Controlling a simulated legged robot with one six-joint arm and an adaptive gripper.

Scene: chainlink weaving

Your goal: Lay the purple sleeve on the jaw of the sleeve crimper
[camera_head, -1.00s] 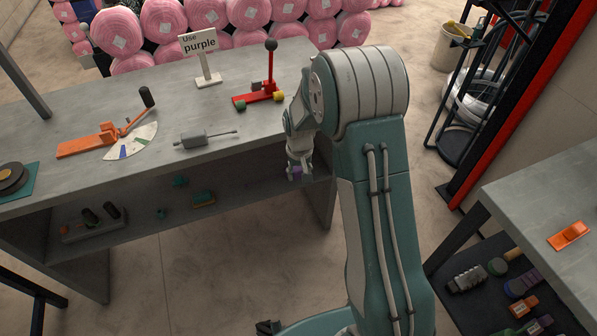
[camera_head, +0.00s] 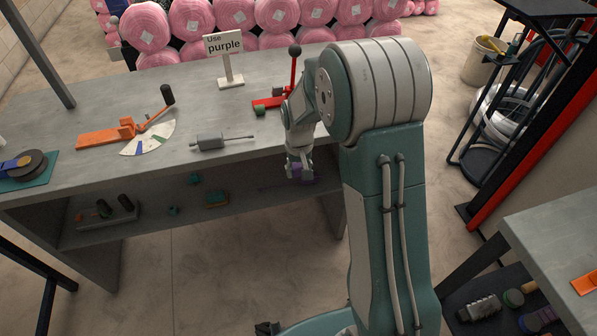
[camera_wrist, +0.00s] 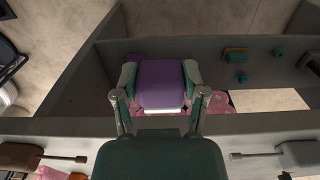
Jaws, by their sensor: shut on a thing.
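My gripper (camera_head: 299,174) is shut on the purple sleeve (camera_wrist: 160,82), which sits between its two fingers in the wrist view. In the head view the purple sleeve (camera_head: 305,174) shows at the fingertips, in front of the workbench's near edge and below its top. A red lever tool (camera_head: 268,102), seemingly the sleeve crimper, stands on the bench top above and behind the gripper. It has an upright red handle with a dark ball. My arm hides its right part, and its jaw cannot be made out clearly.
The grey workbench (camera_head: 75,168) carries a "Use purple" sign (camera_head: 224,46), an orange tool with a fan scale (camera_head: 106,136) and a grey cylinder with a rod (camera_head: 210,143). Its lower shelf holds small teal parts. Another bench (camera_head: 555,225) stands at the right.

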